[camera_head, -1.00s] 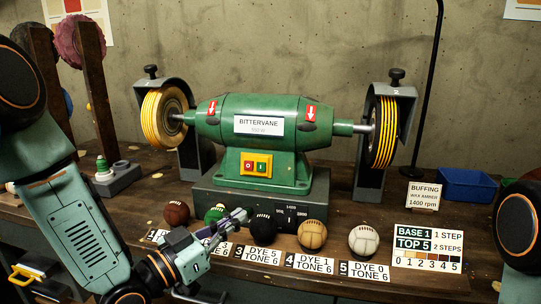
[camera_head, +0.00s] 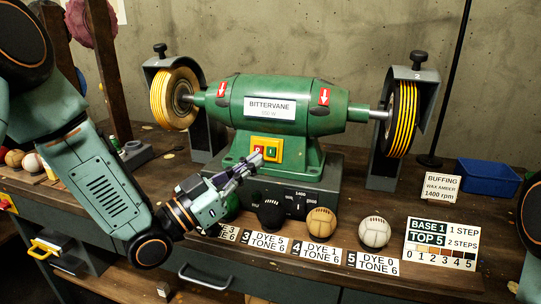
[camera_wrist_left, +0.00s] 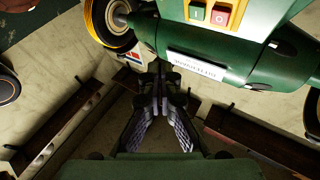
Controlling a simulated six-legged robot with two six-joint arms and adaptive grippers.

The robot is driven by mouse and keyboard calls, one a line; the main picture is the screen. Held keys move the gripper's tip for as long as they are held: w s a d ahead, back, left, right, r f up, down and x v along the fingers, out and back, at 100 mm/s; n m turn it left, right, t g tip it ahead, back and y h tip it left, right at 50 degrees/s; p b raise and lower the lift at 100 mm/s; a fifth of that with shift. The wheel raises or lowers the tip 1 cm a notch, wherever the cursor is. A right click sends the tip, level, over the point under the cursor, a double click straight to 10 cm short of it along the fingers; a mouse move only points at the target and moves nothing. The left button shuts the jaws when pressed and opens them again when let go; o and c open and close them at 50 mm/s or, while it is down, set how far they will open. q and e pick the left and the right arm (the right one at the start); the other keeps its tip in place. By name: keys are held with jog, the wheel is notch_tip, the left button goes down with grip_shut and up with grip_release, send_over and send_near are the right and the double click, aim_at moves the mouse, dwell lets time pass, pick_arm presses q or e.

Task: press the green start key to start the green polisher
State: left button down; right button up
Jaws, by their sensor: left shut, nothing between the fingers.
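The green polisher (camera_head: 285,105) stands on a grey base on the bench, with a wheel at each end. Its yellow switch panel (camera_head: 266,142) carries a red key (camera_head: 257,149) and a green start key (camera_head: 271,150). In the left wrist view the green key (camera_wrist_left: 196,13) and red key (camera_wrist_left: 220,15) show at the top edge. My left gripper (camera_head: 256,160) is shut and empty, its tips in front of the panel's lower part in the head view. I cannot tell whether they touch it. In the left wrist view the closed fingers (camera_wrist_left: 161,88) point up the picture. My right gripper is not in view.
Below the polisher sit several leather balls, including a black ball (camera_head: 271,215), a tan ball (camera_head: 321,222) and a white ball (camera_head: 374,232). A dial (camera_head: 294,201) is on the base front. A blue tray (camera_head: 489,178) stands at the right.

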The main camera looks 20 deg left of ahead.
aim_at(271, 152)
pick_arm(q)
jog(key=w+f+b, duration=0.1)
jog(key=w+b, duration=0.1)
jog(key=w, duration=0.4)
jog(key=shift+w+d+f, duration=0.2)
jog(key=shift+d+f, duration=0.05)
dwell(0.3)
jog(key=shift+w+b, duration=0.1)
jog(key=shift+b, duration=0.2)
dwell(0.7)
jog(key=shift+w+f, duration=0.1)
jog(key=shift+w, duration=0.2)
jog(key=shift+w+f, duration=0.1)
jog(key=shift+w, duration=0.3)
dwell(0.7)
dwell(0.4)
jog(key=shift+s+r, duration=0.2)
jog(key=shift+s, duration=0.65)
